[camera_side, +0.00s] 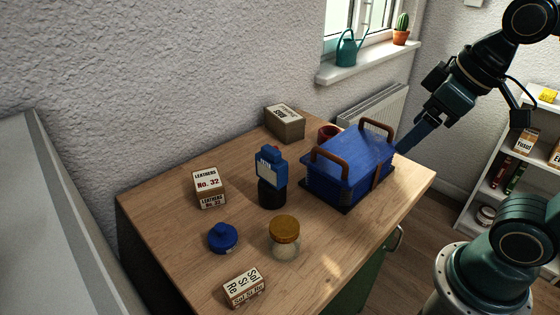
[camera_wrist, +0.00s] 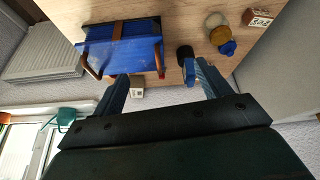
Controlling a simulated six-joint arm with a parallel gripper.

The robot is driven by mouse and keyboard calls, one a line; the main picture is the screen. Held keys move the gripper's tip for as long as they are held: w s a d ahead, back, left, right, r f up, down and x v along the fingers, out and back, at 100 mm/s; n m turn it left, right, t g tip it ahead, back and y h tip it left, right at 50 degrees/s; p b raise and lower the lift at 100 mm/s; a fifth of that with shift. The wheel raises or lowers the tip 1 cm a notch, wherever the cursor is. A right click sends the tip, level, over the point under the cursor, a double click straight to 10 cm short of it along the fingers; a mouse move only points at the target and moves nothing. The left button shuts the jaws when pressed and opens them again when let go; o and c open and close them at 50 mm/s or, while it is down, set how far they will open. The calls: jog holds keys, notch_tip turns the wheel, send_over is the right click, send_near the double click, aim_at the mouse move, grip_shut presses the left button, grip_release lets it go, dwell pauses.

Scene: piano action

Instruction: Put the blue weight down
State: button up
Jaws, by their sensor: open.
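The blue weight (camera_side: 223,237) is a low round piece with a small knob on top. It stands upright on the wooden table at the front left, apart from its neighbours. It also shows small in the wrist view (camera_wrist: 227,47), near the cork-topped jar. My gripper (camera_side: 411,139) is at the right, close beside the blue case in the picture, far from the weight. In the wrist view my gripper (camera_wrist: 162,70) has its two blue fingers wide apart, with nothing held between them.
A blue case (camera_side: 345,165) with brown handles stands at the right of the table (camera_side: 170,255). A dark cylinder (camera_side: 272,192) with a blue labelled block (camera_side: 271,165) stands mid-table. A cork-topped jar (camera_side: 285,238) and several lettered boxes (camera_side: 209,187) surround the weight.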

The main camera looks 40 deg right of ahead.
jog(key=shift+s+d+f+m, duration=0.3)
jog(key=shift+s+m, duration=0.1)
jog(key=shift+s, duration=0.2)
jog(key=shift+s+d+f+m, duration=0.15)
jog(key=shift+s+f+m, duration=0.2)
jog(key=shift+s, duration=0.25)
